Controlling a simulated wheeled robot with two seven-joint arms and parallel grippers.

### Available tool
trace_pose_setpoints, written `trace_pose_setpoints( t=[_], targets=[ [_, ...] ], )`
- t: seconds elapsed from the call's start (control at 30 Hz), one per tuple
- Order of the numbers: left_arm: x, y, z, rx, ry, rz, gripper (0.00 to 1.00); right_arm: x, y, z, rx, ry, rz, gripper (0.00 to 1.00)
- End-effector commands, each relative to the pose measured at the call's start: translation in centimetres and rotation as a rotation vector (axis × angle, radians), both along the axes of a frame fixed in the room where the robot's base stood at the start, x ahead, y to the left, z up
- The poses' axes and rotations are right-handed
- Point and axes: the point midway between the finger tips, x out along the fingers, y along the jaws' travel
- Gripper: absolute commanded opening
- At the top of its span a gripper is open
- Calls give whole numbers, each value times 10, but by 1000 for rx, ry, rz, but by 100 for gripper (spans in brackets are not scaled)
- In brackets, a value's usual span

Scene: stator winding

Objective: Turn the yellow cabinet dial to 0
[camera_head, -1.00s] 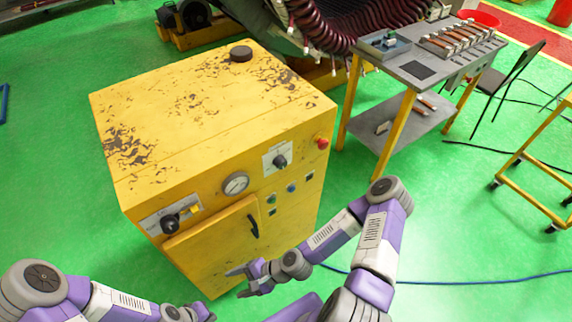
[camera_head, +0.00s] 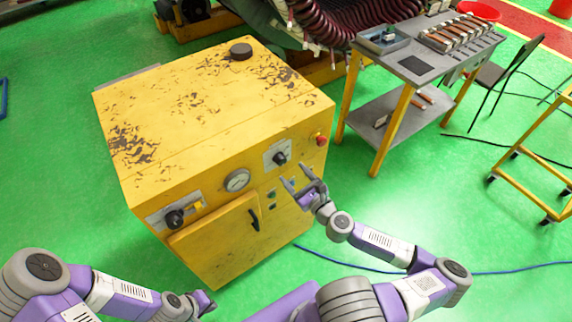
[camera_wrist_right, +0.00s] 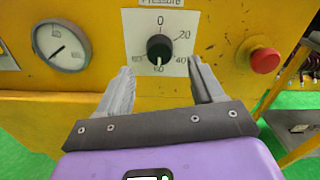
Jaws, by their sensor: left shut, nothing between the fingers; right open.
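The yellow cabinet (camera_head: 200,125) stands at left centre, its front panel facing me. The black dial (camera_head: 279,158) sits on a white scale plate on the right part of the panel. In the right wrist view the dial (camera_wrist_right: 160,50) shows below the 0, its white mark pointing down, away from the 0. The plate also shows 20 and 40; the lower numbers are partly hidden. My right gripper (camera_head: 301,182) is open in front of the dial; its fingers (camera_wrist_right: 160,85) lie on either side, apart from it. My left gripper (camera_head: 206,302) is shut and empty, low before the cabinet.
A pressure gauge (camera_wrist_right: 61,46) is left of the dial and a red button (camera_wrist_right: 264,60) is right of it. A second black knob (camera_head: 175,218) and a door handle (camera_head: 254,218) stick out of the cabinet front. A grey workbench (camera_head: 420,68) stands to the right.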

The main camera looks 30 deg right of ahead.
Motion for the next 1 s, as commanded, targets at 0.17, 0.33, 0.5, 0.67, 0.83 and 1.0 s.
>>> trace_pose_setpoints(
  t=[0.17,0.33,0.5,0.67,0.83,1.0],
  targets=[
    [0,0,3,0,0,0,0,27,4,1,-2,0,4,67],
    [0,0,4,0,0,0,0,45,4,0,-2,1,4,67],
    [0,0,5,0,0,0,0,51,5,0,-1,2,3,67],
    [0,0,5,0,0,0,0,51,5,0,-1,2,3,67],
    [0,0,5,0,0,0,0,51,5,0,-2,1,3,50],
    [0,0,5,0,0,0,0,51,5,0,-2,1,3,24]
  ],
)
